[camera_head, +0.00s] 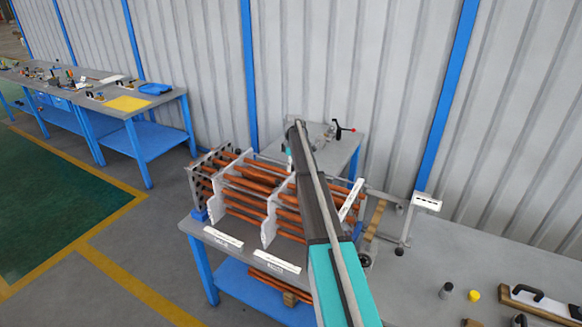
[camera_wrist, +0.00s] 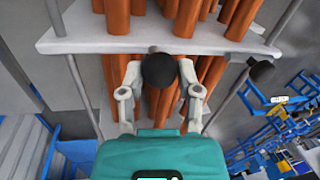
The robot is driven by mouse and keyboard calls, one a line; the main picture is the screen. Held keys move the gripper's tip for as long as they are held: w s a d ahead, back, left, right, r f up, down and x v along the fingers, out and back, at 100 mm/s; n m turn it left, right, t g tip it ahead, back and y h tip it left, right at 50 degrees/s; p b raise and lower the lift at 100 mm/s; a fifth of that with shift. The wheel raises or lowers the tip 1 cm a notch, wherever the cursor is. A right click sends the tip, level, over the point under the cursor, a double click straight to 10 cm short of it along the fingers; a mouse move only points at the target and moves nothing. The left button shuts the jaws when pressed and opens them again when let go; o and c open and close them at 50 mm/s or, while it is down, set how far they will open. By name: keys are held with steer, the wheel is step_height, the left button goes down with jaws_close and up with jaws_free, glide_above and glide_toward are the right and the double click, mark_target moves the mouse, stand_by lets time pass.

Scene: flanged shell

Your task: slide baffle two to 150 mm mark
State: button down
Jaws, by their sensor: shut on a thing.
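In the head view a bundle of copper tubes (camera_head: 240,208) runs through upright white baffle plates. One plate (camera_head: 214,200) is at the left and another plate (camera_head: 271,222) is near the middle. In the wrist view my gripper (camera_wrist: 160,78) is shut on a round black knob (camera_wrist: 159,70) at the edge of a white baffle plate (camera_wrist: 90,40). Copper tubes (camera_wrist: 187,30) pass through this plate. My own arm hides the gripper in the head view, so I cannot tell which baffle it holds. No millimetre mark is readable.
Two white label strips (camera_head: 222,237) lie along the bench front. A second black knob (camera_wrist: 262,72) is at the right of the wrist view. A stand with a white sign (camera_head: 426,201) is right of the bundle.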

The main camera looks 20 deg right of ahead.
steer(key=s+d, duration=0.9)
steer(key=s, duration=0.3)
steer(key=shift+d, duration=0.3)
steer(key=shift+c, duration=1.7)
jaws_free()
steer(key=shift+s+d, duration=0.1)
steer(key=shift+o, duration=0.2)
steer(key=shift+r, duration=0.1)
